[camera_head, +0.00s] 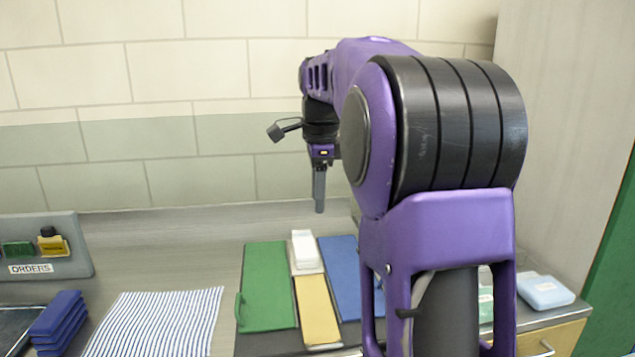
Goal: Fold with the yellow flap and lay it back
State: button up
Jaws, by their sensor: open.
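The yellow flap (317,313) lies flat on the counter as a narrow strip between a wide green panel (268,285) and a blue panel (341,265). A small stack of white pieces (305,249) sits just beyond the yellow flap's far end, between the green and blue panels. My gripper (319,208) points down in the air above the far end of the panels, empty and apart from them. It is seen edge-on, so the gap between its fingers does not show. My arm hides part of the blue panel's right side.
A striped cloth (155,322) lies to the left, with a stack of dark blue folded pieces (58,318) beyond it. A grey holder labelled ORDERS (70,262) stands at the back left. A pale blue packet (545,291) lies at the right. The rear counter is clear.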

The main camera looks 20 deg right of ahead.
jog(key=shift+w+d+r, duration=0.1)
jog(key=shift+w+r, duration=0.05)
jog(key=shift+r, duration=0.4)
jog(key=shift+w+r, duration=0.15)
jog(key=shift+r, duration=0.4)
